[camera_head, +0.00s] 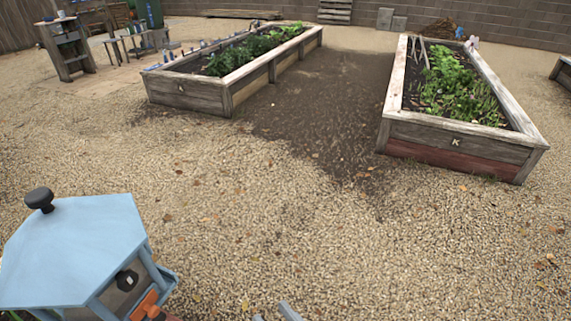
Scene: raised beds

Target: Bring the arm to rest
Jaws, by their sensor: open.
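My gripper (274,315) shows only at the bottom edge, where two grey fingertips stand apart with nothing visible between them. It is open. The rest of my arm is out of the frame. The fingertips appear over the gravel, apart from the raised beds.
At the bottom left is a light-blue, flat-topped thing (75,245) with a black knob and an orange part. Raised beds with plants stand at left (187,95) and right (460,150). A bench (62,48) is farther back. Open gravel (270,220) lies between.

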